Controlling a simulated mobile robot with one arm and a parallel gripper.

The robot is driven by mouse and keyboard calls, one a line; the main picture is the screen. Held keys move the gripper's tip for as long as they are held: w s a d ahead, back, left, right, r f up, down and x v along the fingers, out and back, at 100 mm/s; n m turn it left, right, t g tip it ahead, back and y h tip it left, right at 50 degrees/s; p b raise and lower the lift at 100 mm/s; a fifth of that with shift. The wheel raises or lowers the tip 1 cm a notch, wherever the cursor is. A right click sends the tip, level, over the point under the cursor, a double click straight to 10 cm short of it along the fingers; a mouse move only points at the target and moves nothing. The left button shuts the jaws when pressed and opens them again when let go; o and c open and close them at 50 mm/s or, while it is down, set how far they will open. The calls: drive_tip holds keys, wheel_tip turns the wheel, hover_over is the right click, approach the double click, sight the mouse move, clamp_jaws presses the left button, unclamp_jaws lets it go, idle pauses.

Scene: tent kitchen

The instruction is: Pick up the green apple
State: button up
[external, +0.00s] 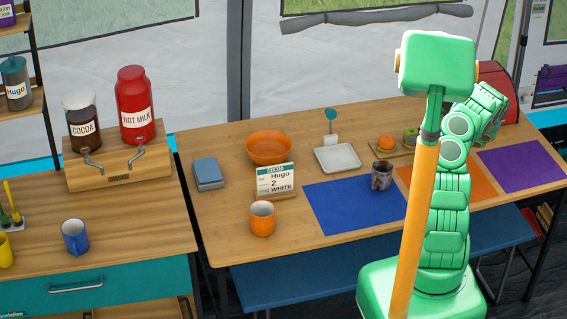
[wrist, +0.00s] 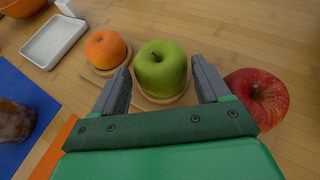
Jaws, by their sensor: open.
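The green apple (wrist: 161,66) sits upright on a round wooden holder at the upper middle of the wrist view. It also shows partly in the external view (external: 410,135), behind my arm. My gripper (wrist: 162,78) is open, its two grey fingers on either side of the apple's lower part in the picture. Whether the fingers touch the apple or are still above it, I cannot tell. Nothing is held. In the external view the fingers are hidden behind my arm.
An orange fruit (wrist: 105,48) sits on a holder just left of the apple. A red apple (wrist: 260,95) lies close by the right finger. A white tray (wrist: 54,40) and a mug (wrist: 14,122) stand further left. A purple mat (external: 522,166) lies right on the table.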

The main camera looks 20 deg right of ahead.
drive_tip(key=shift+x, duration=1)
drive_tip(key=c, duration=0.7)
drive_tip(key=shift+c, duration=0.2)
drive_tip(key=shift+r, duration=0.1)
drive_tip(key=shift+r, duration=0.45)
wheel_tip(320, 180, up, 2)
drive_tip(key=shift+r, duration=0.1)
drive_tip(key=s+a+r, duration=0.2)
drive_tip(key=s+r, duration=0.2)
drive_tip(key=s, duration=0.2)
drive_tip(key=s+a+r, duration=0.2)
drive_tip(key=s+r, duration=0.3)
drive_tip(key=s, duration=0.2)
drive_tip(key=shift+a+r, duration=0.3)
drive_tip(key=shift+r, duration=0.05)
